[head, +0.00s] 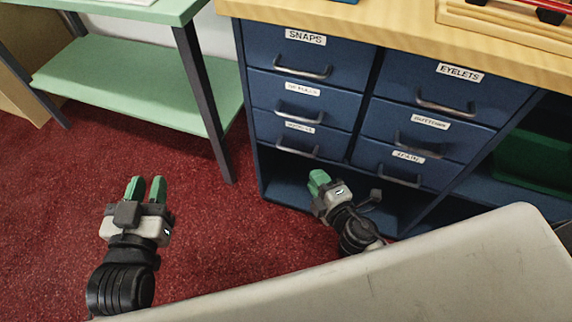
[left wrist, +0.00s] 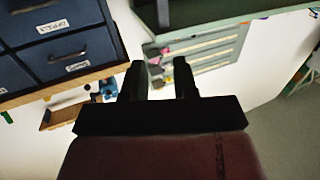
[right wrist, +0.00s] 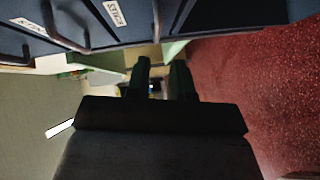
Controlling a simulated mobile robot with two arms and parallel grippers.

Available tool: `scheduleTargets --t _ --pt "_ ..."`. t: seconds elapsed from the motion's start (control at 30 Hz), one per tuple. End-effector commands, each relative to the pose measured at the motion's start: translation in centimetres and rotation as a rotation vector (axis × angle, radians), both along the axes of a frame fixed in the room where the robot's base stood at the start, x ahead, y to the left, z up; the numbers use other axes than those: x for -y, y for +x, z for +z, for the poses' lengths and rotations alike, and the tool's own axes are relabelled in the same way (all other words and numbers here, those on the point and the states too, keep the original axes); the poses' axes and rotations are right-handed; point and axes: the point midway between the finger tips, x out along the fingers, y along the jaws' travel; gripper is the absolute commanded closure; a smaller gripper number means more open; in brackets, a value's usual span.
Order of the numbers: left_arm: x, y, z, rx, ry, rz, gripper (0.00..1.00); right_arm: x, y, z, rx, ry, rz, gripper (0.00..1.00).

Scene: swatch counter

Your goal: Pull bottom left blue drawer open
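The blue drawer unit has two columns of drawers. The bottom left blue drawer (head: 275,130) is shut, with a white label and a grey bar handle (head: 297,152). My right gripper (head: 318,178) is just below and slightly right of that handle in the head view, apart from it. Its green fingers are parted and empty, with a gap between them in the right wrist view (right wrist: 160,75). My left gripper (head: 146,186) is over the red carpet, left of the drawers, open and empty; its parted fingers show in the left wrist view (left wrist: 160,78).
An open compartment (head: 285,190) lies under the drawers. A green two-level table (head: 130,85) stands to the left, its dark leg (head: 205,100) between it and the drawer unit. A wooden top (head: 380,35) covers the drawers. Red carpet (head: 215,235) is clear in front.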

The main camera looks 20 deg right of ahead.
Motion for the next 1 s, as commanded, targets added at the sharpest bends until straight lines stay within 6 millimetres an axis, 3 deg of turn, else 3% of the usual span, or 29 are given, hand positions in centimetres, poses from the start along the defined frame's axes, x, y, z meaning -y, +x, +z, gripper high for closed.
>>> scheduleTargets --t 0.17,0.63,1.0 --pt "-0.1 -0.2 0.3 -0.009 0.002 0.001 0.71 -0.4 1.2 0.3 0.016 -0.009 0.007 0.78" --pt "-0.2 -0.3 -0.1 -0.027 0.007 0.002 0.71 -1.9 8.9 -1.0 0.014 -0.007 0.004 0.78" --pt "0.0 -0.2 0.5 0.014 -0.003 -0.001 0.71 -2.3 10.5 -1.3 0.012 -0.005 0.005 0.78"
